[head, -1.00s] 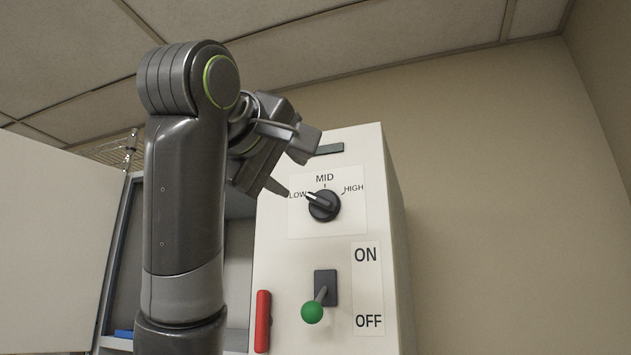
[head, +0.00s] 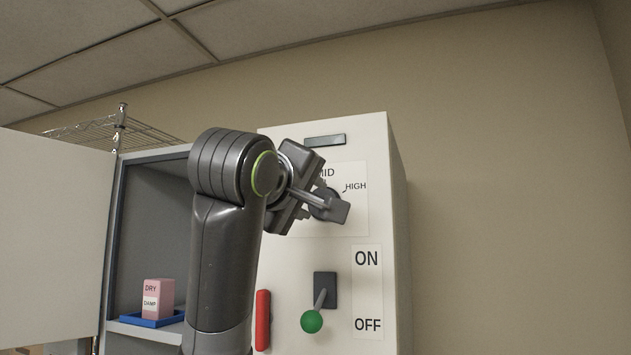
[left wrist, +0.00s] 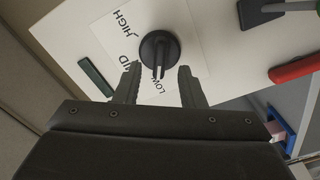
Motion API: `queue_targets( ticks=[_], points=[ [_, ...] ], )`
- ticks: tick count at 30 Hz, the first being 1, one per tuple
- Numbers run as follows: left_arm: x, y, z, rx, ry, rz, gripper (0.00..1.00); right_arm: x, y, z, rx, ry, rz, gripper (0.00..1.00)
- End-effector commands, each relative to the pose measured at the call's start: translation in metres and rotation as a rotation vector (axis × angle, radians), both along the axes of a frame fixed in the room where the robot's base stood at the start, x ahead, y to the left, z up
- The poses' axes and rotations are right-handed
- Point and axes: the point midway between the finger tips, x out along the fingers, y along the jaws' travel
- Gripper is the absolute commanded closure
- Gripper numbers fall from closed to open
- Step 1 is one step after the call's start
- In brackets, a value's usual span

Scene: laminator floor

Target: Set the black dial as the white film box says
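The black dial (head: 331,192) is on the upper front of the white machine (head: 285,145), partly hidden by my left gripper in the head view. In the left wrist view the dial (left wrist: 159,46) shows fully, its white pointer toward LOW. The MID and HIGH marks lie around it. My left gripper (left wrist: 160,84) is open and empty, its two fingers on either side of the pointer end, short of the dial's middle. Whether they touch the dial I cannot tell. I see no white film box. My right gripper is not in view.
A pink box (head: 166,291) with a white label, reading DRY and DAMP, stands on a blue tray (head: 127,319) in the open cabinet. Below the dial is a green-knobbed lever (head: 312,321) beside ON and OFF, with a red handle (head: 263,318) to its left.

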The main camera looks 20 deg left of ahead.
Motion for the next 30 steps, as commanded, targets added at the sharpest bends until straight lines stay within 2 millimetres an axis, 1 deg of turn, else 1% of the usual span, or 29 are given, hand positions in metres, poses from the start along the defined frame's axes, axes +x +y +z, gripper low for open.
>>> queue_targets(
  ticks=[1,6,9,19,20,28,30],
  points=[
    [0.009,0.000,0.003,0.000,0.004,0.000,0.64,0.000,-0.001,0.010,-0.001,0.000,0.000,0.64],
    [0.027,-0.001,0.002,0.001,0.002,-0.001,0.64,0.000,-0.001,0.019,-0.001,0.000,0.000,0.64],
    [0.033,-0.001,0.001,0.001,0.001,0.000,0.64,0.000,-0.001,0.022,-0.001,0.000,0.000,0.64],
    [0.036,-0.001,0.000,0.001,-0.001,-0.001,0.64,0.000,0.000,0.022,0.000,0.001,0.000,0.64],
    [0.036,-0.001,0.000,0.001,-0.001,-0.001,0.65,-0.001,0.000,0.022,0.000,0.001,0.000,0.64],
    [0.035,-0.001,0.000,0.001,-0.001,-0.001,1.00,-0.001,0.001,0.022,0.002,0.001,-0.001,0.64],
    [0.035,-0.001,0.000,0.001,0.000,0.000,1.00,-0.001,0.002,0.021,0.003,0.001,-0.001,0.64]
  ],
)
